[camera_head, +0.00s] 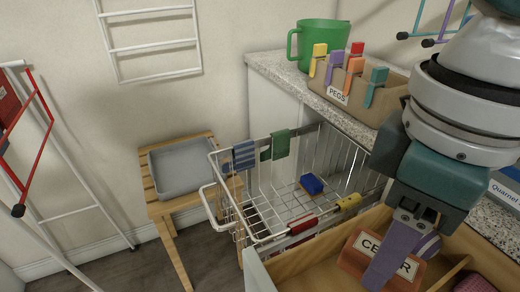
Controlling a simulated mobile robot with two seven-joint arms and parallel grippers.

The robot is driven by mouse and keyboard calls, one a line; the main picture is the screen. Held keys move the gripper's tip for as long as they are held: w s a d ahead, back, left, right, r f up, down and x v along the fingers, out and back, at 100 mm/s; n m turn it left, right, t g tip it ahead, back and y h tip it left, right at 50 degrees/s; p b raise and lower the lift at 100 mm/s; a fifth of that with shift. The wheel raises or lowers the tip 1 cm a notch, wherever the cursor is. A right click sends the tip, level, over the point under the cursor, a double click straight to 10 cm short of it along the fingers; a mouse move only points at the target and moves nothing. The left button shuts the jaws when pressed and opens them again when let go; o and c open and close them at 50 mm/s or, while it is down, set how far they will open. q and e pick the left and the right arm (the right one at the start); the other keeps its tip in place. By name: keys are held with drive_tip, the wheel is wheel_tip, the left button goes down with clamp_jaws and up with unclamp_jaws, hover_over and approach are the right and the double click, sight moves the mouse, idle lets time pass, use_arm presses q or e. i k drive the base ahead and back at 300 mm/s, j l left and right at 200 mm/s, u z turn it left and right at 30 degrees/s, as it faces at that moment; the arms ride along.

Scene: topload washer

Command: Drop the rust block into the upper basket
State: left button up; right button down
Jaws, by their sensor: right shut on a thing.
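The rust block (352,262) bears a white label starting "CE", partly hidden by a finger. It is at the wooden drawer (300,262) at the bottom right. My right gripper (405,258), with purple-grey fingers, reaches down from the upper right and is shut on the block. One finger crosses the label. I cannot tell whether the block touches the drawer floor. The wire basket (243,214) stands left of and behind the drawer, its top open. A blue block (311,184) lies inside it. My left gripper is not in view.
Blue striped (244,155) and green (280,145) cloths hang over the basket's back rim. Red (303,225) and yellow (349,201) pieces sit on its front rim. A PEGS box (337,96) and green mug (320,45) stand on the counter. A grey tray (181,168) rests on a wooden stand.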

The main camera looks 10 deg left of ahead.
sight(289, 197)
drive_tip(key=u, duration=0.45)
drive_tip(key=i+z, duration=0.3)
drive_tip(key=i, duration=0.25)
drive_tip(key=i+j+z, duration=0.3)
drive_tip(key=i, duration=0.25)
